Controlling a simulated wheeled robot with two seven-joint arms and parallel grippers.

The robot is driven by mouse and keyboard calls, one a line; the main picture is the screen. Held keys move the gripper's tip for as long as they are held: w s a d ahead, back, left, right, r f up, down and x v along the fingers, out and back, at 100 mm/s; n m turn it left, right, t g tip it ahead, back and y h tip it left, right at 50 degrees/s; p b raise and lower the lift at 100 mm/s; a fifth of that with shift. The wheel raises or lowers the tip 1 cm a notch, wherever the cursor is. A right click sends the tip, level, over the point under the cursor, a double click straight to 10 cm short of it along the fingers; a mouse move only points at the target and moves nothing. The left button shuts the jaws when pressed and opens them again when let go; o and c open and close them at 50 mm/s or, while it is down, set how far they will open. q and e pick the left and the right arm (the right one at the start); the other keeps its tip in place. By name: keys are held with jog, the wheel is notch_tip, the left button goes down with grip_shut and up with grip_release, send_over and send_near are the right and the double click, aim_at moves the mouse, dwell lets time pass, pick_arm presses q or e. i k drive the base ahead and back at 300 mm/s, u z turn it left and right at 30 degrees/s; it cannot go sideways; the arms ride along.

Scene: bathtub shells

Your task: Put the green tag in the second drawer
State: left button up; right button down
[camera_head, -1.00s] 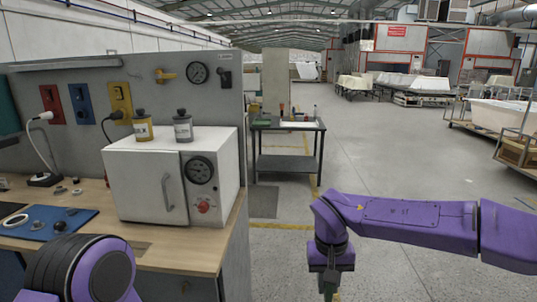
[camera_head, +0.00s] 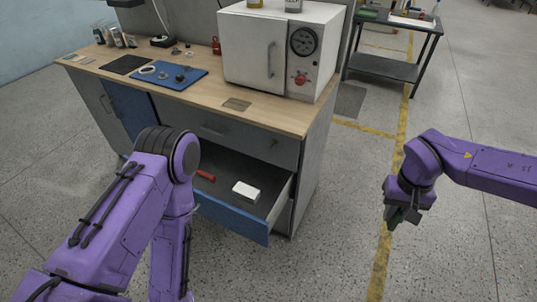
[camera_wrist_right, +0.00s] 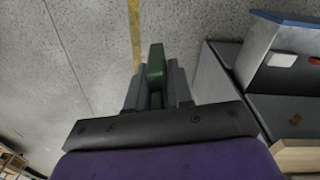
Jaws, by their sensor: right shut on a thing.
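My right gripper (camera_head: 402,216) hangs over the floor, to the right of the workbench. In the right wrist view it (camera_wrist_right: 155,92) is shut on the green tag (camera_wrist_right: 156,65), which sticks out between the fingers. In the head view the tag is too small and dark to make out clearly. An open drawer with a blue front (camera_head: 232,220) is pulled out below a closed grey top drawer (camera_head: 218,130). A white box (camera_head: 246,191) and a red object (camera_head: 206,176) lie inside. My left arm stands in front of the bench; its fingers do not show.
The wooden benchtop (camera_head: 190,95) holds a white oven-like box (camera_head: 250,45), a blue mat (camera_head: 180,77) and small parts. A dark metal table (camera_head: 385,65) stands behind at the right. Floor between the drawer and my right gripper is clear.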

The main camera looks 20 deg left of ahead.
aim_at(210, 188)
jog(key=u, duration=0.4)
jog(key=k, duration=0.9)
jog(key=u, duration=1.2)
jog(key=i, duration=1.7)
jog(key=z, duration=0.85)
jog(key=i, duration=0.75)
